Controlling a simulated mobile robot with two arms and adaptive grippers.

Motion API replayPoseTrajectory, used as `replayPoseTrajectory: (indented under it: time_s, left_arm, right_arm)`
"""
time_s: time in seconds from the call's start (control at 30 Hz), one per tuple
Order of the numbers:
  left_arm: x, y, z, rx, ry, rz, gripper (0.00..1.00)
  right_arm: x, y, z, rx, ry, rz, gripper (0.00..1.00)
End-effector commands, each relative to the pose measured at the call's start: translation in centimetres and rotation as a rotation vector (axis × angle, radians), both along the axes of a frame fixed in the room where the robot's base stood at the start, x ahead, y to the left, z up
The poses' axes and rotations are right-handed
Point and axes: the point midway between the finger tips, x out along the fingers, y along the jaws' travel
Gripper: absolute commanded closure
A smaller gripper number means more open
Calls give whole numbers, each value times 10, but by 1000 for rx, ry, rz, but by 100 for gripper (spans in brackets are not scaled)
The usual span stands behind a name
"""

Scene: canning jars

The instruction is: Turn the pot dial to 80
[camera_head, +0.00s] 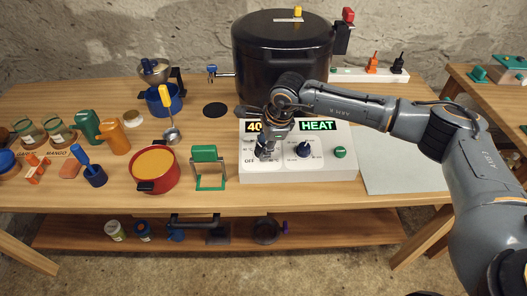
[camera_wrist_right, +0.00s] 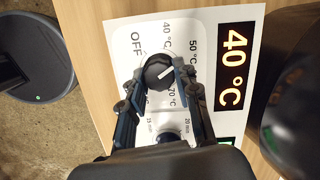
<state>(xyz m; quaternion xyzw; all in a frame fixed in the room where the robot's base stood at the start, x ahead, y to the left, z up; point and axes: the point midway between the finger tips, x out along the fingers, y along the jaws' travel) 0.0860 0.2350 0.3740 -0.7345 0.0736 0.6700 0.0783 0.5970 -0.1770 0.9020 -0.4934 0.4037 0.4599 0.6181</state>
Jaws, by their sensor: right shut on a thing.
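The white control panel (camera_head: 338,168) stands on the table in front of the large black pot (camera_head: 268,52). Its display (camera_wrist_right: 233,68) reads 40 °C in the right wrist view, and a HEAT display (camera_head: 318,126) is lit green. My right gripper (camera_head: 264,153) is over the panel's left dial. In the right wrist view its fingers are closed on the two sides of the black dial (camera_wrist_right: 157,69). The dial's white mark points up and right in that view; OFF, 40, 50 and 70 °C labels show around it. My left gripper is not in view.
A second dark dial (camera_head: 304,149) and a green button (camera_head: 340,152) sit right of the gripped dial. A green stand (camera_head: 205,154) and an orange-filled red pot (camera_head: 153,165) are to the left. A grey mat (camera_head: 400,172) lies clear at right.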

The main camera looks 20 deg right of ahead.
Motion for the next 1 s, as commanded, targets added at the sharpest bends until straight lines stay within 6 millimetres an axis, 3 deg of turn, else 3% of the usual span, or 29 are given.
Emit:
replayPoseTrajectory:
  time_s: [0.1, 0.5, 1.0]
  left_arm:
    - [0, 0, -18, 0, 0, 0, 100]
    - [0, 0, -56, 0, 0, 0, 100]
    - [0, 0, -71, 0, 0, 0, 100]
  right_arm:
    - [-1, 0, -6, 26, -9, -104, 100]
    - [-2, 1, -4, 101, -29, -411, 100]
    - [-3, 2, -1, 135, -39, -557, 100]
